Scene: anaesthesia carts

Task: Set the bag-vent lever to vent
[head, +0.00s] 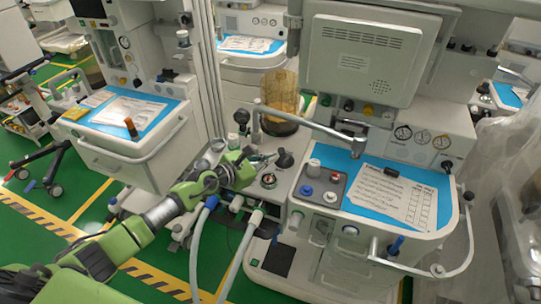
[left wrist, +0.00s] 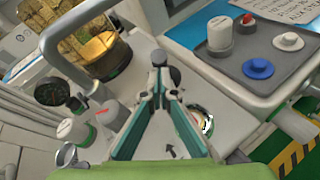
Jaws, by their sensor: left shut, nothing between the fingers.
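The bag-vent lever appears to be the black knob (head: 285,158) on the grey panel of the middle machine, left of the blue work surface. In the left wrist view a dark round knob (left wrist: 175,75) shows just beyond my fingertips, partly hidden by them. My left gripper (head: 270,157) is shut and empty, its tips close beside the knob; I cannot tell whether they touch it. In the left wrist view the green-sided fingers (left wrist: 160,68) meet at the tips. An arrow mark shows on the panel between the fingers. Which setting the lever points to is unclear. My right gripper is out of view.
An amber absorber canister (head: 281,92) stands behind the panel. A round gauge (head: 268,181) sits in front of the knob. A metal arm (head: 310,127) crosses above. A grey block with knobs (head: 318,186) lies to the right. Pale hoses (head: 240,255) hang below my gripper.

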